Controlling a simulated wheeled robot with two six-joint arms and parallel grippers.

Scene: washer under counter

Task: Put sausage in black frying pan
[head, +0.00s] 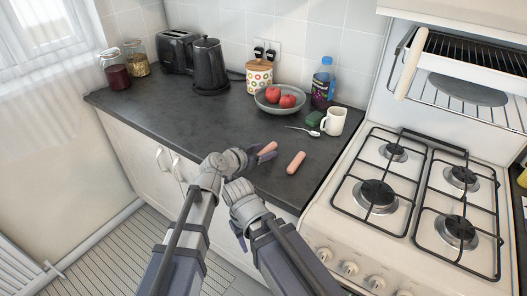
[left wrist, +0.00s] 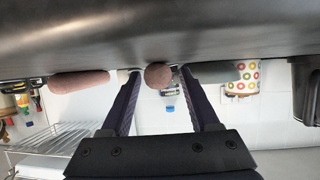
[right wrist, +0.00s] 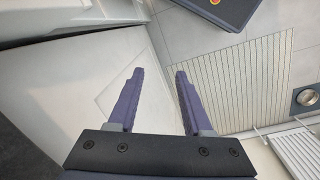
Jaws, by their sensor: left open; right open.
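One pink sausage (head: 267,148) lies on the dark counter between the fingers of my left gripper (head: 262,156). In the left wrist view its round end (left wrist: 158,76) sits between the two open fingertips (left wrist: 161,72), with gaps at the sides. A second sausage (head: 296,162) lies just right of it, outside the fingers; it also shows in the left wrist view (left wrist: 78,82). A dark round pan-like thing (head: 468,90) rests on the wire rack above the stove; I cannot tell if it is the frying pan. My right gripper (right wrist: 160,73) is open and empty, low before the cabinets.
The stove (head: 330,215) with several burners stands right of the counter (head: 150,105). A bowl with red fruit (head: 268,105), a white mug (head: 334,121), a spoon (head: 303,131) and a bottle (head: 323,84) stand behind the sausages. The counter's left middle is clear.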

